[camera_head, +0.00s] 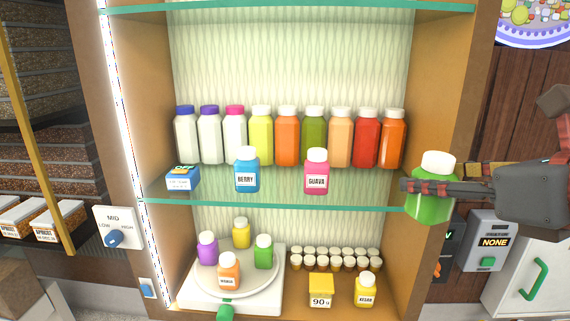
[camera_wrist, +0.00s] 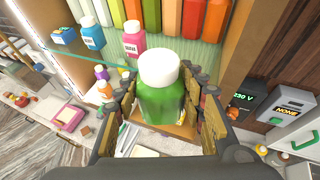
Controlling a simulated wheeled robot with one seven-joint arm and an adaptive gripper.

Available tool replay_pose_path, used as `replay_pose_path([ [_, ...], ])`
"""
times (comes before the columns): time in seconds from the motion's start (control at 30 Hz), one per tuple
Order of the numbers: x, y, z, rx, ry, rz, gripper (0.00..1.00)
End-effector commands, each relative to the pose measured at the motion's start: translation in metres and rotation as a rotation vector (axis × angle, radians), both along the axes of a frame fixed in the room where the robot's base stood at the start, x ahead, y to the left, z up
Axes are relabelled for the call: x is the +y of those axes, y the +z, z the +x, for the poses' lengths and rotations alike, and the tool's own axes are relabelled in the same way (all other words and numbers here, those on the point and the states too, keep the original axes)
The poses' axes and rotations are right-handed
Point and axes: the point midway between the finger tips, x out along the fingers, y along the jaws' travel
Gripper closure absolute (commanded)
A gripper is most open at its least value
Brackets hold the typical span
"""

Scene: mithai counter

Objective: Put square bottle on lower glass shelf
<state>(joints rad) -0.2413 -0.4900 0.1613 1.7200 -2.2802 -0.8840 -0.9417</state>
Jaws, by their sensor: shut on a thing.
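My gripper (camera_head: 428,188) is shut on a green square bottle (camera_head: 430,208) with a white cap, at the right of the cabinet in the head view. In the wrist view the bottle (camera_wrist: 161,100) sits upright between the two fingers of my gripper (camera_wrist: 163,105). The lower glass shelf (camera_head: 270,204) spans the cabinet to the left of the bottle. On it stand a back row of several coloured bottles (camera_head: 287,137), with a blue BERRY bottle (camera_head: 247,172), a pink GUAVA bottle (camera_head: 316,173) and a small blue box (camera_head: 183,179) in front.
The shelf front right of the pink bottle is clear. The cabinet's right side panel (camera_head: 441,90) stands near my gripper. Below are a round turntable (camera_head: 237,282) with small bottles, several little jars (camera_head: 335,260) and a yellow 90g box (camera_head: 321,289). An upper glass shelf (camera_head: 290,7) runs above.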

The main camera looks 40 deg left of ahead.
Motion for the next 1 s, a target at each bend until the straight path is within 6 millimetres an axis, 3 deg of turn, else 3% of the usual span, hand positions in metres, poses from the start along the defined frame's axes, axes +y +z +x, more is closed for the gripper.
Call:
replay_pose_path([
  [0.13, 0.001, 0.006, -0.005, 0.000, 0.014, 0.000, 0.91],
  [0.27, 0.007, 0.006, 0.004, 0.003, 0.015, 0.000, 0.91],
  [1.0, 0.094, 0.007, 0.146, 0.003, 0.013, 0.000, 0.91],
])
